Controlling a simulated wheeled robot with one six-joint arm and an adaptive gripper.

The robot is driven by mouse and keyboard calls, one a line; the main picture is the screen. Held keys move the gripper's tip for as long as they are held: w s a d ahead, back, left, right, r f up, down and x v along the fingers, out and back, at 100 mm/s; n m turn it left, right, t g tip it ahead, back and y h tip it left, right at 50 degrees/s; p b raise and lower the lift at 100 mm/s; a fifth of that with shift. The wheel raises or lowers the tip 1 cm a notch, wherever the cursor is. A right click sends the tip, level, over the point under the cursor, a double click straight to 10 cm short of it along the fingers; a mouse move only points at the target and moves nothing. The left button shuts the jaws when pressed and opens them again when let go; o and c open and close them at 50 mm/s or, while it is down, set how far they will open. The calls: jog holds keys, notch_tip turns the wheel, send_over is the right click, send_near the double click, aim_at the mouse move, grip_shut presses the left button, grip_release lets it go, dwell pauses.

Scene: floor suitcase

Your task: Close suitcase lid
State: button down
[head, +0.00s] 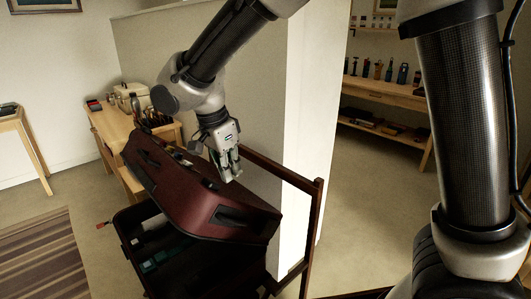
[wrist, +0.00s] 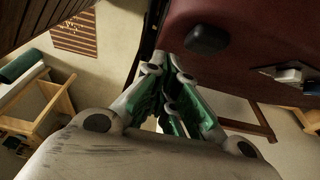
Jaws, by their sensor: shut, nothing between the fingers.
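The suitcase has a dark red lid (head: 190,195) that is partly open and tilted above its dark base (head: 130,225). The open gap faces the near left side, and a few items show inside the base. My gripper (head: 232,176) is at the lid's far right side, pointing down, with its fingers shut and empty. In the wrist view the shut fingers (wrist: 172,75) with green pads sit beside the lid's red surface (wrist: 245,50), which has a dark knob on it. I cannot tell whether the fingertips touch the lid.
A dark wooden frame (head: 312,235) stands right of the suitcase, close to a white partition wall (head: 300,130). A wooden table (head: 115,125) with tools and a box is behind. A striped rug (head: 45,255) lies at left. Shelves (head: 385,95) stand at back right.

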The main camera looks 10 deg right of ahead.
aim_at(185, 227)
jog(key=s+a+f, duration=0.2)
jog(key=a+f, duration=0.1)
jog(key=s+a+f, duration=0.3)
jog(key=a, duration=0.1)
jog(key=s+a+f, duration=0.3)
jog(key=a, duration=0.1)
jog(key=shift+s+a, duration=0.15)
jog(key=shift+s, duration=0.05)
jog(key=s+a+f, duration=0.3)
jog(key=a+f, duration=0.1)
jog(key=f, duration=0.3)
jog(key=s+a+f, duration=0.2)
jog(key=a+f, duration=0.1)
jog(key=f, duration=0.5)
jog(key=shift+s+a+f, duration=0.15)
jog(key=shift+s+a, duration=0.25)
